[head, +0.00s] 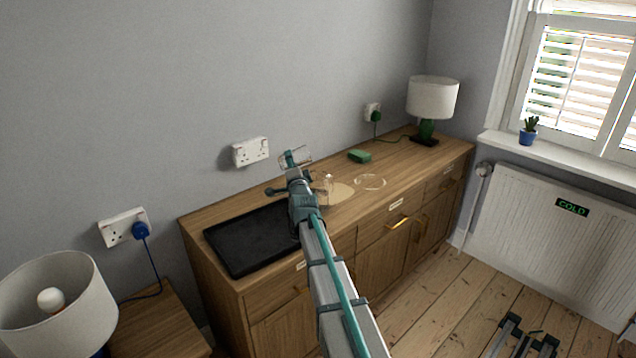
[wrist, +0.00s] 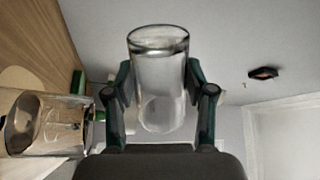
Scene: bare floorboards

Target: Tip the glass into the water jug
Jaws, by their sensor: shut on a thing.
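My gripper (head: 294,160) is shut on a clear glass (wrist: 160,85), which sits between its two fingers in the wrist view. The glass lies well over on its side above the sideboard, since the wooden top runs up the left of that view. Whether it holds water I cannot tell. The clear water jug (wrist: 48,125) is at the lower left of the wrist view, apart from the glass. In the head view the jug (head: 328,183) stands upright, partly hidden by my arm, by a pale round mat (head: 343,193).
The wooden sideboard (head: 420,165) also bears a black tray (head: 245,240), a green block (head: 360,156), a faint clear ring (head: 370,182) and a green-based lamp (head: 432,100). Sockets (head: 250,151) are on the wall behind. The sideboard's right part has free room.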

